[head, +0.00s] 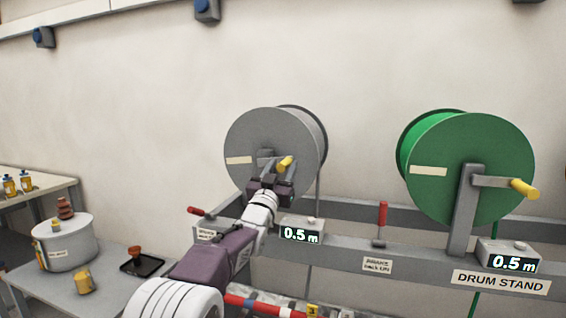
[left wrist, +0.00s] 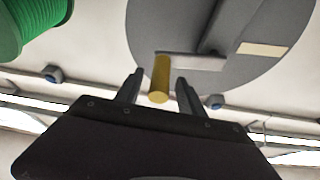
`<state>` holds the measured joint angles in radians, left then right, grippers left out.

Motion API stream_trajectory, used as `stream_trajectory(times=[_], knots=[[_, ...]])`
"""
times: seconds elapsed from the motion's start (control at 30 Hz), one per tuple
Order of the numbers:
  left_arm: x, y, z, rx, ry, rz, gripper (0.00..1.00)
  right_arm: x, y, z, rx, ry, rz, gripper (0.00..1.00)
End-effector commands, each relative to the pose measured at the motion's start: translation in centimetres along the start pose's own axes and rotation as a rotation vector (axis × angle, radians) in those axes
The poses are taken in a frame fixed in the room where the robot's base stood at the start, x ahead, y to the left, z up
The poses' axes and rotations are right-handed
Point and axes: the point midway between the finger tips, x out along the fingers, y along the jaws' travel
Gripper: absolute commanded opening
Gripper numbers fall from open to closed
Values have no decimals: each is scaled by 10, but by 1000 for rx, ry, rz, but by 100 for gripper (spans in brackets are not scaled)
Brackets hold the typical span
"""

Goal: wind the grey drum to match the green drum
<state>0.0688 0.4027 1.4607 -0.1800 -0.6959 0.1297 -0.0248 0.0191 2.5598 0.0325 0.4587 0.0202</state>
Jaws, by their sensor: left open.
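The grey drum (head: 262,140) stands on the left of the drum stand, with a grey crank and a yellow handle (head: 286,163). The green drum (head: 475,165) stands on the right, its crank and yellow handle (head: 524,188) pointing right. The counter under the grey drum (head: 300,236) reads 0.5 m, and the one under the green drum (head: 512,262) also reads 0.5 m. My left gripper (head: 277,168) is open at the grey drum's handle. In the left wrist view the yellow handle (left wrist: 160,80) lies between the two spread fingers. My right gripper is out of view.
The grey drum's red brake lever (head: 200,211) leans left; the other red lever (head: 382,215) stands upright. A side table (head: 115,290) at lower left holds a grey pot (head: 68,250), a black tray and a yellow part. A plain wall is behind.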

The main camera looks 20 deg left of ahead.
Motion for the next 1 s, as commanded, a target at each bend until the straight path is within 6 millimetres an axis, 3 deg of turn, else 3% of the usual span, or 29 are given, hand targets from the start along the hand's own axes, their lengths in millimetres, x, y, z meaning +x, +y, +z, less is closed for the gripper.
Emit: stream_trajectory(times=[0.3,0.47,1.0], knots=[[4,0,1,0,-1,0,43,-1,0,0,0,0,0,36],[4,0,1,0,0,0,0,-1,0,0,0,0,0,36],[4,0,0,1,0,0,0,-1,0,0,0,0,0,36]])
